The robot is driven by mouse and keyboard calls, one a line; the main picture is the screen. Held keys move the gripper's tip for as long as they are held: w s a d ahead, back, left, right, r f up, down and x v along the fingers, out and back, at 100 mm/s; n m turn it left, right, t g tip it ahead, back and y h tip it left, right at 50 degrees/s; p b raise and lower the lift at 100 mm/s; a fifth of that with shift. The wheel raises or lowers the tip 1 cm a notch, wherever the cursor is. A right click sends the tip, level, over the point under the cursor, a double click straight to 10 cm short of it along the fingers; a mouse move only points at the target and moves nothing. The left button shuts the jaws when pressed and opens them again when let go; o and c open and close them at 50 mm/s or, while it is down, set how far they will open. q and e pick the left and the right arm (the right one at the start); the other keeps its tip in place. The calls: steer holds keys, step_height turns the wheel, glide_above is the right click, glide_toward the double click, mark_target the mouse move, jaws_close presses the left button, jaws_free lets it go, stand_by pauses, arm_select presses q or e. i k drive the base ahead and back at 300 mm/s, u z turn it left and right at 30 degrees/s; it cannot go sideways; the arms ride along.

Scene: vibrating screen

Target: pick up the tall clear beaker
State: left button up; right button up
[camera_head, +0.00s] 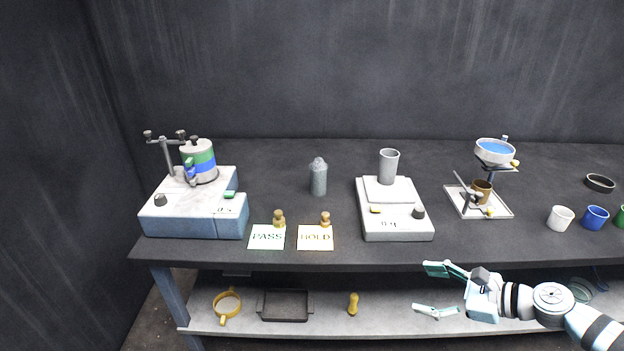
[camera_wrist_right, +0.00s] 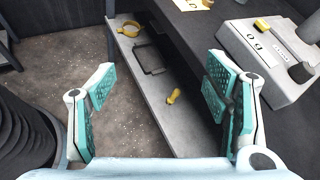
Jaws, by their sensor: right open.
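The tall clear beaker (camera_head: 389,166) looks grey and stands upright on the pan of the white balance (camera_head: 396,229), near the middle of the table. My right gripper (camera_head: 432,289) is open and empty in front of the table's front edge, below and to the right of the balance. Its two teal-padded fingers (camera_wrist_right: 163,103) stand wide apart in the right wrist view, with nothing between them. My left gripper is not in view.
A sieve shaker (camera_head: 195,215) stands at the left. A grey bottle (camera_head: 318,178) and PASS (camera_head: 267,237) and HOLD (camera_head: 315,238) cards lie between it and the balance. A funnel stand (camera_head: 494,152) and several cups (camera_head: 560,218) are at the right. A lower shelf (camera_head: 390,325) runs below.

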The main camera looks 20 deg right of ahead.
mark_target(318, 169)
steer(key=i, duration=1.4)
steer(key=z, duration=0.05)
